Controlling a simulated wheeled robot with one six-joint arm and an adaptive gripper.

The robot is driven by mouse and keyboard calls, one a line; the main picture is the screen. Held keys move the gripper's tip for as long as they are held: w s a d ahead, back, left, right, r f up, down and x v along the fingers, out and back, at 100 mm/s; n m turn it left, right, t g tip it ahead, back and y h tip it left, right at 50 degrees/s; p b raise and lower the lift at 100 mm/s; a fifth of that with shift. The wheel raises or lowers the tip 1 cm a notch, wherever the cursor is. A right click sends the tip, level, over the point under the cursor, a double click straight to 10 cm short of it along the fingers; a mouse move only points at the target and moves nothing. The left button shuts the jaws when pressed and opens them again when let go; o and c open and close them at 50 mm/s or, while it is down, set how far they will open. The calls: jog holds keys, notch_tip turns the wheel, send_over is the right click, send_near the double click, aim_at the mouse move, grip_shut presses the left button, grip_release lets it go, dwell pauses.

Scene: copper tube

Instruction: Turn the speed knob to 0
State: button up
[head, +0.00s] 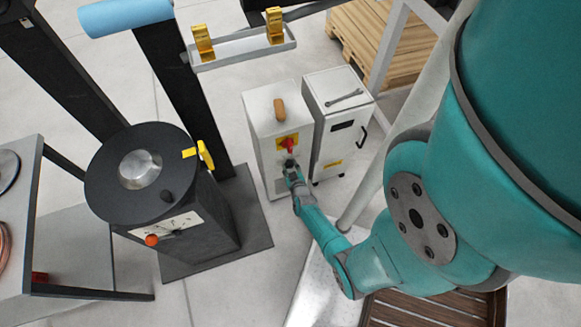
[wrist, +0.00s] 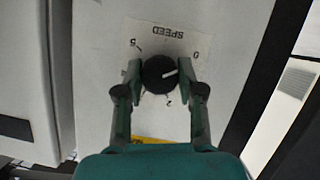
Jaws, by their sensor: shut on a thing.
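The black speed knob (wrist: 158,75) sits on a white label (wrist: 150,40) on the front of a white cabinet (head: 268,125). The label reads "SPEED" upside down in the wrist view, with 0 at the right and 5 at the left. The knob's white pointer line points right and slightly up, a little below the 0 mark. My gripper (wrist: 161,78) has a finger on each side of the knob and is shut on it. In the head view my gripper (head: 291,172) reaches the cabinet front, just below a red switch (head: 289,146), and hides most of the knob.
A second white cabinet (head: 338,115) with a wrench on top stands close on the right. A dark machine with a round top (head: 110,190) stands at the left. A tray (head: 240,48) with gold parts is above, and a wooden pallet (head: 375,40) lies behind.

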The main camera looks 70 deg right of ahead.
jog(key=shift+w, duration=0.1)
dwell(0.4)
jog(key=o, duration=1.1)
jog(key=shift+o, duration=0.2)
jog(key=v, duration=1.2)
